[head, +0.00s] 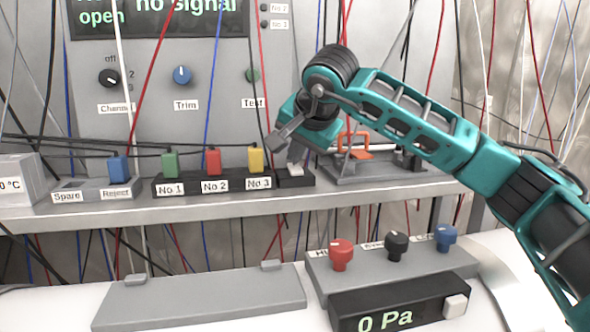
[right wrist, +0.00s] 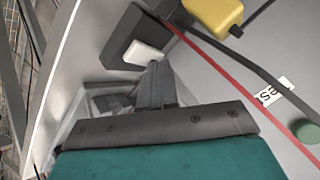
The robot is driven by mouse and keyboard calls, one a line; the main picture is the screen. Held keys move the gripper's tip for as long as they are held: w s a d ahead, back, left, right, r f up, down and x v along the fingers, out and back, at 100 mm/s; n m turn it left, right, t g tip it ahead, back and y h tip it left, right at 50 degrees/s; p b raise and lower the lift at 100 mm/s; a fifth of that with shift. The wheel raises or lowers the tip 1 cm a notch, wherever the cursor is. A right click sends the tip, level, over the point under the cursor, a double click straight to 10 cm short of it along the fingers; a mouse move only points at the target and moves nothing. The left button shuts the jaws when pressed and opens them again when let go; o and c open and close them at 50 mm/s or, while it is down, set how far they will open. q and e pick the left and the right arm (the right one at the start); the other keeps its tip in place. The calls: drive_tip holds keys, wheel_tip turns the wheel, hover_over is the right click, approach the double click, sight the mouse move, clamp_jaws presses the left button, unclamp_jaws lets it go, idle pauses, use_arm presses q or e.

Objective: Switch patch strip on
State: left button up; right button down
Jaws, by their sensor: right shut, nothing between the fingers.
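The patch strip (head: 233,184) is a black bar on the shelf with a green plug (head: 170,164), a red plug (head: 213,161) and a yellow plug (head: 256,159), labelled No 1 to No 3. A white switch (head: 295,169) sits at its right end. My right gripper (head: 296,157) is shut and empty, pointing down over the switch. In the right wrist view its fingertips (right wrist: 153,66) are at the edge of the white switch (right wrist: 143,52); I cannot tell whether they touch. The switch's tilt is unclear. My left gripper is not in view.
Left of the strip is a grey block with a blue plug (head: 119,169), labelled Spare and Reject. An orange-handled fixture (head: 352,143) stands close right of the strip. Thin cables hang around the shelf. Below are a grey panel with knobs (head: 397,246) and a 0 Pa display (head: 385,319).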

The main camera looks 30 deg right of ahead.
sight(298, 170)
drive_tip(key=shift+f, duration=0.35)
idle(0.7)
drive_tip(key=shift+s+a+r+p, duration=0.1)
drive_tip(key=shift+r+p, duration=0.3)
drive_tip(key=shift+r, duration=0.2)
wheel_tip(298, 170, up, 3)
drive_tip(key=shift+s+r+p, duration=0.1)
drive_tip(key=shift+s+p, duration=0.05)
drive_tip(key=shift+p, duration=1.1)
drive_tip(key=shift+s+r+p, duration=0.15)
drive_tip(key=shift+r+p, duration=0.3)
drive_tip(key=shift+r, duration=0.55)
drive_tip(key=shift+f, duration=0.1)
